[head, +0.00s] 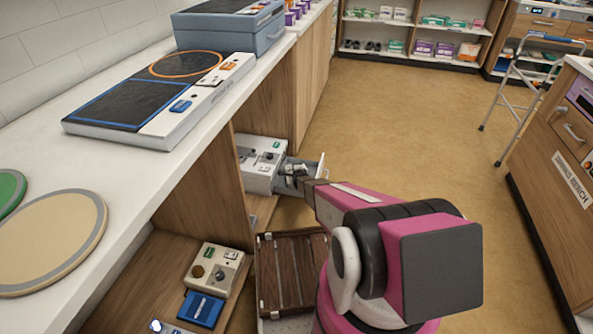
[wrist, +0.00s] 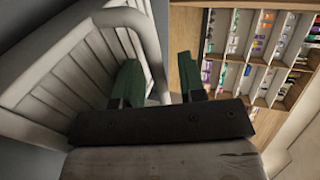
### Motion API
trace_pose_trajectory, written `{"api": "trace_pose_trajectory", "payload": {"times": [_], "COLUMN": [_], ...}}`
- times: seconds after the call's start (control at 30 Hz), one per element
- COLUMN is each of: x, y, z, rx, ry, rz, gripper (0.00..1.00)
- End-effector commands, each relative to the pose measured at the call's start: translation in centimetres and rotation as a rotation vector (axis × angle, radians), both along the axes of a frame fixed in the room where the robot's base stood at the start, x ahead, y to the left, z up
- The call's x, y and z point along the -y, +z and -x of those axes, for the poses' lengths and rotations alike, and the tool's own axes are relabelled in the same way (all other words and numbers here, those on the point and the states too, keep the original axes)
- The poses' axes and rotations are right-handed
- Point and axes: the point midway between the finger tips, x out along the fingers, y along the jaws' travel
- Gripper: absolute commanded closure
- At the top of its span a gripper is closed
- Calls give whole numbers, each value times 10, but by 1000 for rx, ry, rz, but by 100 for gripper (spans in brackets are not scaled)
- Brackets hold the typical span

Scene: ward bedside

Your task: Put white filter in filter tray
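A white machine (head: 262,165) stands low beside the wooden counter side, with a pale grey drawer (head: 318,170) pulled out on its right; this may be the filter tray. My gripper (head: 296,176) is at this drawer, its fingers small and dark there. In the wrist view my gripper (wrist: 161,86) has two green fingers apart. A white ribbed piece with a rounded rim (wrist: 152,48) fills the left side and its rim runs between the fingers, nearer the left one. A gap shows before the right finger. I cannot tell whether this piece is the white filter or part of the drawer.
A wooden slatted crate (head: 292,272) stands below my arm. A beige control box (head: 214,268) and a blue box (head: 201,309) sit on the low shelf. The counter (head: 40,140) overhangs at left. A walker (head: 520,85) stands at back right. The middle floor is clear.

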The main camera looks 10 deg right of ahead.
Motion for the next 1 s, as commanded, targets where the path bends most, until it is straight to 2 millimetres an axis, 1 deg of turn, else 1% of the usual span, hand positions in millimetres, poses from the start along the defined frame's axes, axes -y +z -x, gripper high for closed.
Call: {"api": "trace_pose_trajectory", "payload": {"times": [0.13,0.27,0.37,0.6,0.7,0.87,0.97,1.0], "x": [0,0,0,0,0,0,0,0], "y": [5,11,18,34,39,47,61,70], "z": [8,24,40,87,102,114,121,124], "rx": [0,-1,-1,-1,-1,-9,-51,-78], "ry": [0,0,0,0,0,5,29,45], "rz": [0,0,0,0,0,11,60,92], "gripper": [63,63,63,63,63,63,63,63]}}
